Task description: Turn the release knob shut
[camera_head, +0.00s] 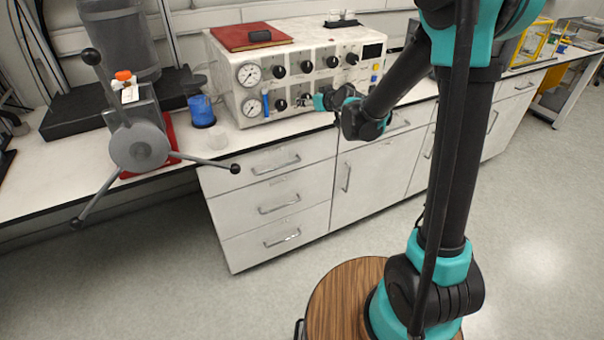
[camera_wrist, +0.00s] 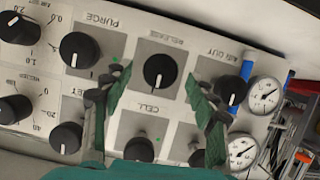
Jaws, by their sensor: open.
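The release knob (camera_wrist: 159,71) is black and round, on a grey square of the white panel. The wrist view shows the panel upside down, with the RELEASE label above the knob. The knob's white pointer line points down in that view. My gripper (camera_wrist: 157,82) is open, with one green-padded finger to each side of the knob and gaps showing between pads and knob. I cannot tell how far the fingertips are from the panel. In the head view, my gripper (camera_head: 308,102) is at the panel's lower row and partly hides the knobs there.
Two gauges (camera_head: 249,75) and a blue piece (camera_head: 265,104) are left of my gripper. A grey reactor handwheel (camera_head: 139,147) stands further left.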

